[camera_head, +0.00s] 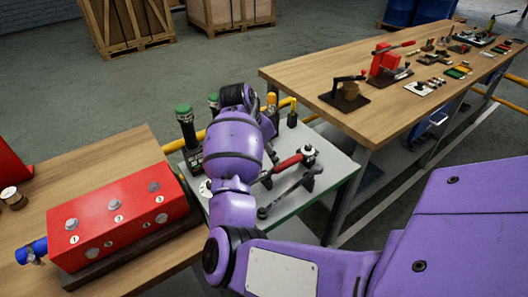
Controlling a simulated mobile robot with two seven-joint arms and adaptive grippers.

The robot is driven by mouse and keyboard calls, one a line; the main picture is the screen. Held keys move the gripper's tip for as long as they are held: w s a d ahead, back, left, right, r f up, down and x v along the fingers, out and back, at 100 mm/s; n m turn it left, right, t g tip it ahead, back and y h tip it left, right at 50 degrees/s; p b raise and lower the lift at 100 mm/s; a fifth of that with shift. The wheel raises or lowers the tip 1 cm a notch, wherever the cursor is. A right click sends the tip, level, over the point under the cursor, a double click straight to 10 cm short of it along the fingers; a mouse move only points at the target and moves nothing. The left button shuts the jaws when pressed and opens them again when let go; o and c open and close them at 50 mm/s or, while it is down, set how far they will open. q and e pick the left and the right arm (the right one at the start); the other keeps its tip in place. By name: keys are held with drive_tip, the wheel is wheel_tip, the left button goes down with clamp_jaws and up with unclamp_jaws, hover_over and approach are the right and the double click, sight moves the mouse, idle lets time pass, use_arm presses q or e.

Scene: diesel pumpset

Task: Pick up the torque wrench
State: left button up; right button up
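A red-handled tool (288,163) with a round dark and silver head lies on the white-topped cart (338,172). A grey bar-shaped tool (286,195) with a darker end lies just in front of it. I cannot tell for certain which is the torque wrench. My purple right arm comes in from the right and bends up over the cart, covering the left ends of the tools. Its wrist is above the cart's far half. The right gripper's fingertips are hidden behind the arm, so its opening does not show. My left gripper is not in view.
Green-capped black tools (187,135) and yellow-handled tools (292,115) stand at the cart's back. A red block (118,226) with numbered sockets is on the left wooden table (110,160). A long workbench (395,118) with parts stands at the right.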

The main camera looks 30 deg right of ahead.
sight(273, 169)
drive_tip(key=f, duration=0.1)
drive_tip(key=d+f, duration=0.1)
drive_tip(key=shift+s+d+f, duration=0.3)
drive_tip(key=shift+s+f, duration=0.1)
drive_tip(key=x, duration=0.3)
drive_tip(key=shift+d+f, duration=0.25)
drive_tip(key=shift+f, duration=0.05)
drive_tip(key=shift+d+f, duration=0.2)
drive_tip(key=shift+f, duration=0.15)
clamp_jaws()
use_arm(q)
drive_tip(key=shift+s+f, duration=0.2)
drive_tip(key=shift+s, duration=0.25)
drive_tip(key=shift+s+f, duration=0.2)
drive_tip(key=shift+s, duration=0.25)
use_arm(e)
drive_tip(key=shift+r, duration=0.15)
